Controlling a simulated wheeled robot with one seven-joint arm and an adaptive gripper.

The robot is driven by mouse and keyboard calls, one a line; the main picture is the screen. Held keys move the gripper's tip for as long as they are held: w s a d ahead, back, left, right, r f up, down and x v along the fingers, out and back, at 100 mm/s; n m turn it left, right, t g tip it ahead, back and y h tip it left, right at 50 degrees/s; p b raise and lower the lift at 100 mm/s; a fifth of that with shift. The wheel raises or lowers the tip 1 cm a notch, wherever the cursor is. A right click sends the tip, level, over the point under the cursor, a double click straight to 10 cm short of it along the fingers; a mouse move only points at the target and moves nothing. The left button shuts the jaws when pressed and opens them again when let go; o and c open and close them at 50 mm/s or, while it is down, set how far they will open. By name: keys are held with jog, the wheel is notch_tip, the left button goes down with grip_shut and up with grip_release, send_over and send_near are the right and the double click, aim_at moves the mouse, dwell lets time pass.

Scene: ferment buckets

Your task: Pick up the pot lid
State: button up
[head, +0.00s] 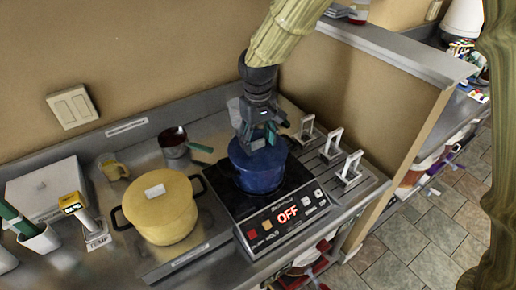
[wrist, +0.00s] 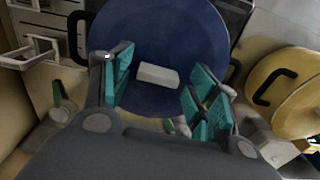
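A blue pot (head: 258,178) with a blue lid stands on the cooktop in the head view. The blue lid (wrist: 165,35) fills the upper middle of the wrist view, with a pale block-shaped handle (wrist: 158,74) at its centre. My gripper (head: 260,142) is directly over the blue pot, pointing down. In the wrist view my gripper (wrist: 158,88) is open, its teal fingers on either side of the handle with gaps between. I cannot tell how far the fingertips are above the lid. A yellow pot (head: 165,217) also has a lid with a pale handle (head: 155,190).
The cooktop (head: 285,213) shows a red "OFF". A small dark-red saucepan (head: 173,141) stands behind the yellow pot. Metal racks with upright handles (head: 332,143) are right of the cooktop. A partition wall (head: 370,110) rises behind them. A white box (head: 48,190) is at left.

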jog(key=shift+w+f, duration=0.1)
jog(key=shift+w, duration=0.1)
jog(key=c, duration=0.6)
jog(key=shift+c, duration=0.9)
